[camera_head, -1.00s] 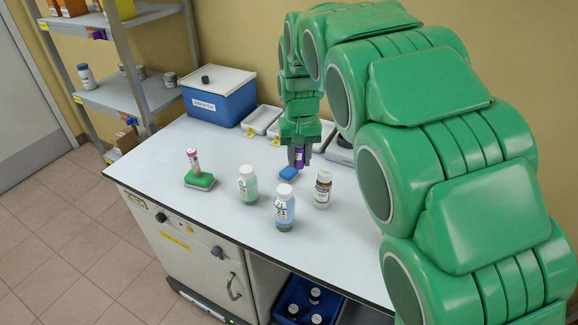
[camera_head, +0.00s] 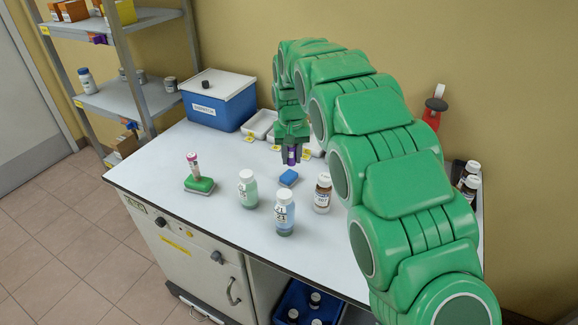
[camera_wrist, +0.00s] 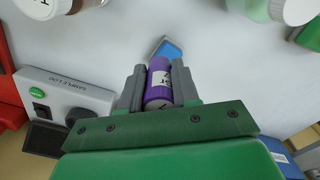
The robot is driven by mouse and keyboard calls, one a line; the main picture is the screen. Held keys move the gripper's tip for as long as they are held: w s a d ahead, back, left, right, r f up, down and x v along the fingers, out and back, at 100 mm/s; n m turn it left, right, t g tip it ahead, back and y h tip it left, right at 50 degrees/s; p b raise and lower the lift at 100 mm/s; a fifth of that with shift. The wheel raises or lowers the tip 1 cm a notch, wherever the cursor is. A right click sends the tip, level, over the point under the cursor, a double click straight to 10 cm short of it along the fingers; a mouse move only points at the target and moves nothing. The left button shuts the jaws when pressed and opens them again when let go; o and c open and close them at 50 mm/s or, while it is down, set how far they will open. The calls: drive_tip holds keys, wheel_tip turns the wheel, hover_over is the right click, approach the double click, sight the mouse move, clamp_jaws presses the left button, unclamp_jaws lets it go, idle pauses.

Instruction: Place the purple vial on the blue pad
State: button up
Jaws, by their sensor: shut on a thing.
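The purple vial (camera_head: 291,156) is held between the fingers of my gripper (camera_head: 291,150), above the far part of the white worktop. The vial also shows in the wrist view (camera_wrist: 159,82), with a white label, between the two grey fingers (camera_wrist: 158,88). The blue pad (camera_head: 289,178) lies on the worktop, nearer the camera than the vial. In the wrist view the pad (camera_wrist: 168,48) shows just beyond the vial, partly hidden by it. The head view does not make clear how high the vial is above the worktop.
A blue box (camera_head: 219,101) and white trays (camera_head: 260,123) are behind.

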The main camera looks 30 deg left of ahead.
sight(289, 175)
drive_tip(key=shift+w+a+f, duration=0.3)
drive_tip(key=shift+w+f, duration=0.1)
drive_tip(key=shift+f, duration=0.25)
drive_tip(key=shift+w+a+f, duration=0.35)
drive_tip(key=shift+w+f, duration=0.1)
drive_tip(key=shift+f, duration=0.15)
drive_tip(key=shift+w+a+f, duration=0.3)
drive_tip(key=shift+w+f, duration=0.1)
drive_tip(key=shift+f, duration=0.25)
drive_tip(key=shift+a+f, duration=0.1)
drive_tip(key=shift+f, duration=1.5)
drive_tip(key=shift+f, duration=0.15)
drive_tip(key=o, duration=1)
wheel_tip(289, 175, up, 12)
drive_tip(key=shift+r, duration=0.15)
